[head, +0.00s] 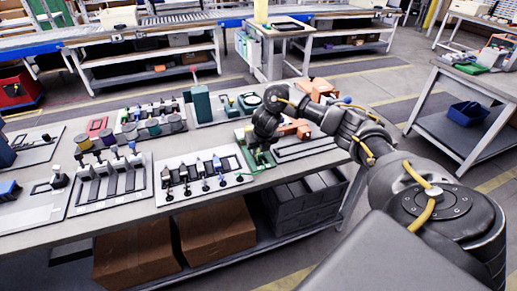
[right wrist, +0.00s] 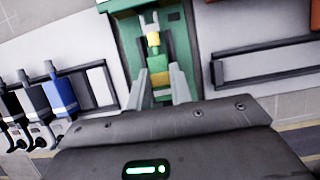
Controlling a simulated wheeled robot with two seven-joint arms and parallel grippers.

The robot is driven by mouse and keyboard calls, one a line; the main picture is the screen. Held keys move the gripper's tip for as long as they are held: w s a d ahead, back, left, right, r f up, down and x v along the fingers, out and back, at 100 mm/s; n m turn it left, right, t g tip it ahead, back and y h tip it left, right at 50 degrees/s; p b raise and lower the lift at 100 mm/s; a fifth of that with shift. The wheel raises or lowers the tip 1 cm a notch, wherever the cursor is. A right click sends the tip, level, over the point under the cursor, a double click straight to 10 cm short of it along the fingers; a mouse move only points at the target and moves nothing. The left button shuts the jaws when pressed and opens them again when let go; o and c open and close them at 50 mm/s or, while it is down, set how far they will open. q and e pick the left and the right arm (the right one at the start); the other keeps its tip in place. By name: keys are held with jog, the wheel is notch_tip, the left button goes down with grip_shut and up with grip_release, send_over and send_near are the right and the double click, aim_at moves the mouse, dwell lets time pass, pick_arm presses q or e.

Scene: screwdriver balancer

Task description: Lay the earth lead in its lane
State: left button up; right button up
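A green-and-yellow lead (right wrist: 157,62), which looks like the earth lead, lies on a green fixture (right wrist: 183,45) in the right wrist view. My right gripper (right wrist: 157,76) has its two grey fingers on either side of it, with narrow gaps visible. In the head view my right gripper (head: 258,152) is low over the green fixture and hides most of it. Left of the fixture, a pale board (head: 166,195) carries several dark and blue leads (head: 203,170). A dark-framed recess (right wrist: 97,87) sits between these leads and the fixture. My left gripper is not in view.
Right of the fixture is a grey plate with a long dark-framed slot (right wrist: 266,64). Orange blocks (head: 298,128) stand behind my right wrist. A board with upright tools (head: 112,180) lies farther left. The bench's front edge (head: 120,232) is mostly clear.

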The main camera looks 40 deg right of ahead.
jog(key=o, duration=0.5)
jog(key=p+v, duration=0.4)
jog(key=v, duration=0.6)
jog(key=shift+s+a+r+p, duration=0.1)
jog(key=shift+s+r+p, duration=0.05)
jog(key=shift+r+p, duration=0.25)
